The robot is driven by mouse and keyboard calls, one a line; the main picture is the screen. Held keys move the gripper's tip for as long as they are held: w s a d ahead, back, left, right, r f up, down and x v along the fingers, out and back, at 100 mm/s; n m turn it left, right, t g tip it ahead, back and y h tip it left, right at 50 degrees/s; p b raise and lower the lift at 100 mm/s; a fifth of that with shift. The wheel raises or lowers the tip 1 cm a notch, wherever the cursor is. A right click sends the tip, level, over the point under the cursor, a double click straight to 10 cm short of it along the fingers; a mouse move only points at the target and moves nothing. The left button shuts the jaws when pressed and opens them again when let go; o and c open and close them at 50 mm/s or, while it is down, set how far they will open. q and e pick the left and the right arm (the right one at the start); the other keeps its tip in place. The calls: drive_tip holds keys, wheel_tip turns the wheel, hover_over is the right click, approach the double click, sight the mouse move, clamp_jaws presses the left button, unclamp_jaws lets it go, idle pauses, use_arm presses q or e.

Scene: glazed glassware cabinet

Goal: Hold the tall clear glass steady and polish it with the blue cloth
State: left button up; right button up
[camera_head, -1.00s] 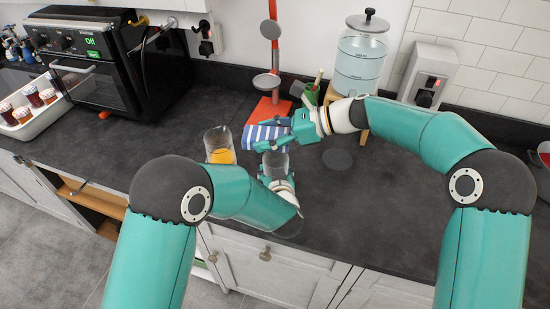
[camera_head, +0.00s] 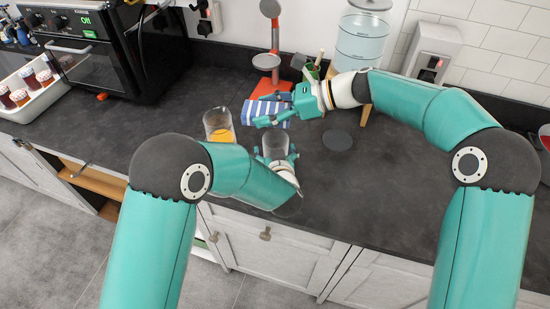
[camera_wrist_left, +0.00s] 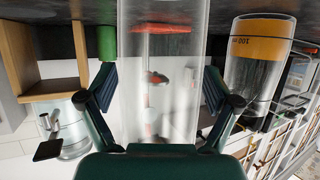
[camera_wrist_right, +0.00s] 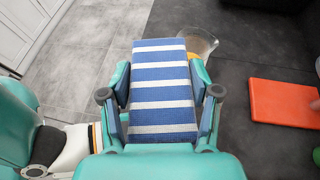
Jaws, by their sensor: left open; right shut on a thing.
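The tall clear glass (camera_head: 274,147) stands upright near the counter's front edge and fills the middle of the left wrist view (camera_wrist_left: 160,80). My left gripper (camera_head: 276,160) is open around it, with one finger on each side; in the left wrist view narrow gaps show between fingers and glass. The blue cloth (camera_head: 262,110), with white stripes, is held in my shut right gripper (camera_head: 268,110), behind the glass and apart from it. In the right wrist view the cloth (camera_wrist_right: 163,90) lies flat between the fingers.
A beaker with orange liquid (camera_head: 218,126) stands just left of the glass. Behind are a red stand (camera_head: 268,88), a green cup (camera_head: 311,72) and a water dispenser (camera_head: 362,42). A dark round disc (camera_head: 337,140) lies right of the glass. The counter further right is clear.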

use_arm(q)
drive_tip(key=v, duration=1.2)
